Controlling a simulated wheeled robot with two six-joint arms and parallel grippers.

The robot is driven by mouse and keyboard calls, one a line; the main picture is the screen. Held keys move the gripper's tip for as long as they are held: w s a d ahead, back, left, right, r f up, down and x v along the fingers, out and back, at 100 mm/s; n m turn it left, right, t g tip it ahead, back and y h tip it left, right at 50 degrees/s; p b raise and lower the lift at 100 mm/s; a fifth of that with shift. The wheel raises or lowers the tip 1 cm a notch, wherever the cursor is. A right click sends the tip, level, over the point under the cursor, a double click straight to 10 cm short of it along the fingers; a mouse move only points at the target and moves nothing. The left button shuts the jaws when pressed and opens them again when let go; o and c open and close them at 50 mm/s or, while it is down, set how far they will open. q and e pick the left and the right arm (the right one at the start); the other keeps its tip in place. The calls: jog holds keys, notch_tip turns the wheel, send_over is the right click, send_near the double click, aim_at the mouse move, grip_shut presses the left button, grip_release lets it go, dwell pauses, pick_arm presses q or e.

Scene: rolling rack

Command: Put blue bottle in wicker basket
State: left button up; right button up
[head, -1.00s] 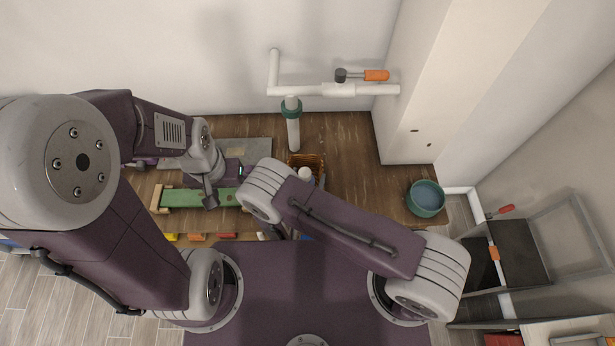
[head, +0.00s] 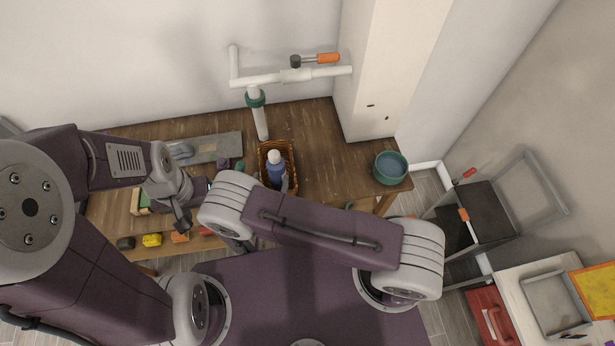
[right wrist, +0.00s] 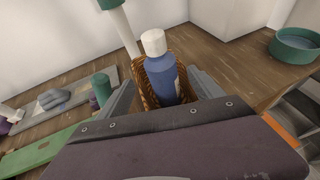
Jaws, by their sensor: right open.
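The blue bottle (head: 276,171) with a white cap stands roughly upright inside the wicker basket (head: 289,153) on the wooden table. In the right wrist view the bottle (right wrist: 163,80) rises above the rim of the basket (right wrist: 146,88). My right gripper (right wrist: 165,99) is open, its two fingers apart on either side of the bottle at the near side of the basket. I cannot tell whether a finger touches the bottle. The bottle's lower part is hidden by my gripper. My left arm is over the table's left part; its fingers are not clear.
A white pipe (head: 261,122) with a green collar rises just behind the basket. A teal bowl (head: 390,168) stands at the table's right end, near a white cabinet (head: 384,75). A grey board (head: 212,149) and a green cylinder (right wrist: 101,88) are left of the basket.

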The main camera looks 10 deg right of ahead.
jog(key=s+d+r+m+g+h, duration=0.1)
jog(key=s+d+r+m+g, duration=0.2)
jog(key=d+m, duration=0.25)
jog(key=s+d+r+m+g+h, duration=0.25)
jog(key=d+m+g, duration=0.2)
jog(key=d, duration=0.25)
jog(key=s+d+r+m+g+h, duration=0.1)
jog(key=s+d+r+m+g, duration=0.1)
jog(key=d+r+m+g, duration=0.25)
jog(key=s+d+r+m+y, duration=0.1)
jog(key=s+r+m+y, duration=0.25)
jog(key=m, duration=0.55)
jog(key=s+d+r+m+y, duration=0.25)
jog(key=s+m+y, duration=0.2)
jog(key=m, duration=0.45)
pick_arm(q)
notch_tip(320, 180, down, 18)
jog(key=s+b, duration=0.1)
jog(key=b, duration=1.6)
jog(key=shift+r+b, duration=0.25)
jog(key=shift+b, duration=0.15)
pick_arm(e)
notch_tip(320, 180, down, 17)
jog(key=w+a, duration=0.1)
jog(key=shift+w+f+y, duration=0.15)
jog(key=shift+w+y, duration=0.1)
jog(key=shift+y, duration=0.2)
